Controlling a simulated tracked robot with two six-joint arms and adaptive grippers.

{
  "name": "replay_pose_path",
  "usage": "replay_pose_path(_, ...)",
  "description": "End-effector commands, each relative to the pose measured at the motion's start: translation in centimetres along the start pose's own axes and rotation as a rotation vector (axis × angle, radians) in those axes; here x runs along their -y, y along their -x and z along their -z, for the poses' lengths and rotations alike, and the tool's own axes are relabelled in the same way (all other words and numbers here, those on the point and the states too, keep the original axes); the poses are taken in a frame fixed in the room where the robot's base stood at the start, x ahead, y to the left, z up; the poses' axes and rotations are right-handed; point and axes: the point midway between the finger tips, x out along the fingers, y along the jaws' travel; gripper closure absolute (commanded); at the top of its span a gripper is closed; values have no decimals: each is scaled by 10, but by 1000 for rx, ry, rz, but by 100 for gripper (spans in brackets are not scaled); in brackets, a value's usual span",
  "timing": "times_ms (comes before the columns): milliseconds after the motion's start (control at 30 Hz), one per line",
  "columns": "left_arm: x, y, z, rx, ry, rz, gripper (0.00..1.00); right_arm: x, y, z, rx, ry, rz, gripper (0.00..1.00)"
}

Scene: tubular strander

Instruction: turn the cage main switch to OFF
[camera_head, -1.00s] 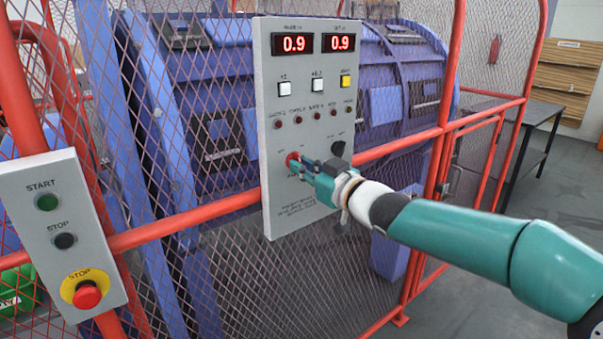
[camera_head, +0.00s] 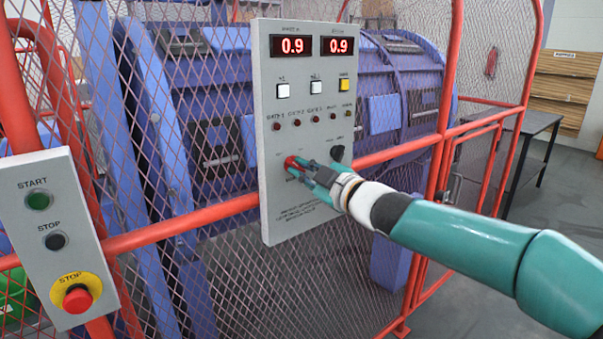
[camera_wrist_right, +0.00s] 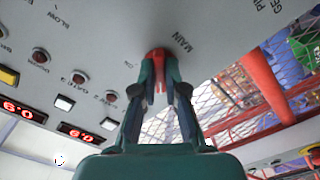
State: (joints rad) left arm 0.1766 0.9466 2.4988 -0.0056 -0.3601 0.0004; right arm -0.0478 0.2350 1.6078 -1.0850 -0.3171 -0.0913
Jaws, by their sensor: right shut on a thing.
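The cage main switch is a red knob (camera_head: 291,162) low on the left part of the grey control panel (camera_head: 278,215). In the right wrist view the red knob (camera_wrist_right: 157,54) sits between my fingertips, beside the printed word MAIN. My right gripper (camera_head: 299,167) is shut on it, reaching in from the right; the fingers also show in the right wrist view (camera_wrist_right: 158,75). The fingers cover much of the knob, so I cannot tell which position it points to. My left gripper is not in view.
A black knob (camera_head: 337,152) is close to the right of my fingers. Above are small indicator lamps, push buttons and two displays (camera_head: 291,46) reading 0.9. A START/STOP box (camera_head: 54,235) with a red stop button (camera_head: 77,298) is at left. Red rails (camera_head: 185,225) and mesh surround the blue machine.

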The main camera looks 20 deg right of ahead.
Motion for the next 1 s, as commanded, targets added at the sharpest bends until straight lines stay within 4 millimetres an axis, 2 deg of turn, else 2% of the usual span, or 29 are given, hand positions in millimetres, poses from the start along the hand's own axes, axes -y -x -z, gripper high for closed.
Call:
replay_pose_path(400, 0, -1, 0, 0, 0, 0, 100, 5, -1, -2, 3, 13, 10, 100)
replay_pose_path(433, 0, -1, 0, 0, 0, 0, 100, 5, -1, -2, 3, 13, 10, 87)
replay_pose_path(567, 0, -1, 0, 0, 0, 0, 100, 5, -1, -2, 3, 12, 9, 65)
replay_pose_path(867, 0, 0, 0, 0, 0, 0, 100, 2, 0, -1, 1, 10, 4, 64)
replay_pose_path(1000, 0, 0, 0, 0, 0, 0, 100, 1, 7, -1, 1, 10, 3, 64)
